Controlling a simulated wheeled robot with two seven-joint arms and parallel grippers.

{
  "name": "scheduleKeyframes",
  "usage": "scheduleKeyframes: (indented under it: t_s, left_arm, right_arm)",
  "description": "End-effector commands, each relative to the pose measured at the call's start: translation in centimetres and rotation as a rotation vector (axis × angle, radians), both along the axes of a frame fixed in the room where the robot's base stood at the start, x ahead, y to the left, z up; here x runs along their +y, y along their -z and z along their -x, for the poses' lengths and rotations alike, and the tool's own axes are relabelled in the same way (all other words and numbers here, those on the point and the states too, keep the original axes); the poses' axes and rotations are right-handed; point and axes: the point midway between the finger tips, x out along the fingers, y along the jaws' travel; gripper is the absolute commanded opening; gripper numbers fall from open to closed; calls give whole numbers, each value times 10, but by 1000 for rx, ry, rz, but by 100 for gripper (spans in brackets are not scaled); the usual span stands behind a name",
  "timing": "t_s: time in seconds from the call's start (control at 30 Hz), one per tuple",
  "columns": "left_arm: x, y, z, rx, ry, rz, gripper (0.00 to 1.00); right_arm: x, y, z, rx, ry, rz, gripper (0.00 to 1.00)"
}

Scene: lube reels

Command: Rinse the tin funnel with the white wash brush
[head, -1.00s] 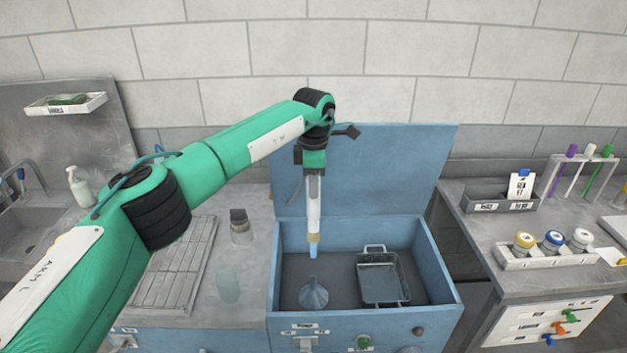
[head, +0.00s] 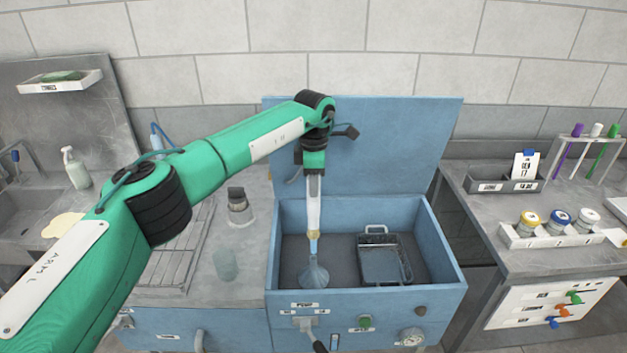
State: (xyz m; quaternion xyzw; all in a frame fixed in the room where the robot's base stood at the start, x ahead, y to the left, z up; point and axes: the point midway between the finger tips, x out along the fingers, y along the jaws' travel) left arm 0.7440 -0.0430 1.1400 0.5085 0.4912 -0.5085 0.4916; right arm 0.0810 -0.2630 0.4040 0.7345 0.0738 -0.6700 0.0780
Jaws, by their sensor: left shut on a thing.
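My left gripper (head: 314,172) is shut on the white wash brush (head: 314,203), which hangs upright over the open blue basin (head: 440,285). The brush has a tan collar near its lower end and a pale blue tip below it. The tin funnel (head: 314,276), grey-blue, stands on the basin floor at the left, narrow end up. The brush's tip is right above the funnel's narrow end and appears to meet it; I cannot tell whether they touch. My right gripper is not in view.
A wire-handled metal tray (head: 384,264) sits in the basin, right of the funnel. The basin's lid (head: 390,140) stands open behind. A rack of capped jars (head: 545,240) is on the right bench.

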Motion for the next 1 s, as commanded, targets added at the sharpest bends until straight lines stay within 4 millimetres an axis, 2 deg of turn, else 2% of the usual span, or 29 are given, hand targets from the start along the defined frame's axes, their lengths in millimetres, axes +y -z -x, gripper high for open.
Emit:
scheduleKeyframes:
  t_s: [0.1,0.5,1.0]
  left_arm:
    - [0,16,0,0,0,0,0]
    - [0,56,0,1,0,-1,0]
    - [0,58,0,0,0,0,0]
  right_arm:
    - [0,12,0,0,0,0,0]
    - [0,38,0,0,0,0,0]
    - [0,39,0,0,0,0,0]
